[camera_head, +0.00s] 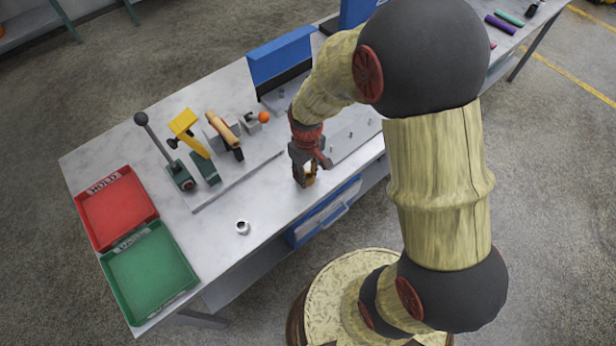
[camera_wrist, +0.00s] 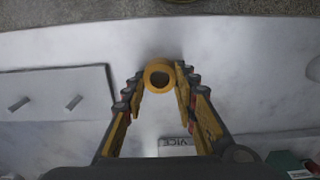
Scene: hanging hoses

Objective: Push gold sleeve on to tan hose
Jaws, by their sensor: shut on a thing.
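The gold sleeve is a short ring with an open bore, held upright toward the camera between my fingertips in the wrist view (camera_wrist: 159,64). My gripper (camera_head: 305,176) is shut on it, above the front part of the bench, and mostly hides the sleeve in the head view. The tan hose (camera_head: 222,129) lies tilted in a grey block with a dark end, to the left of my gripper and well apart from it. The hose is not recognisable in the wrist view.
A silver ring (camera_head: 243,227) stands near the bench's front edge. A red tray (camera_head: 116,212) and a green tray (camera_head: 150,273) sit at the left. A lever tool (camera_head: 163,146), a yellow-topped clamp (camera_head: 186,127) and an orange ball (camera_head: 264,117) stand beside the hose. A plate with pegs (camera_head: 350,141) is behind my gripper.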

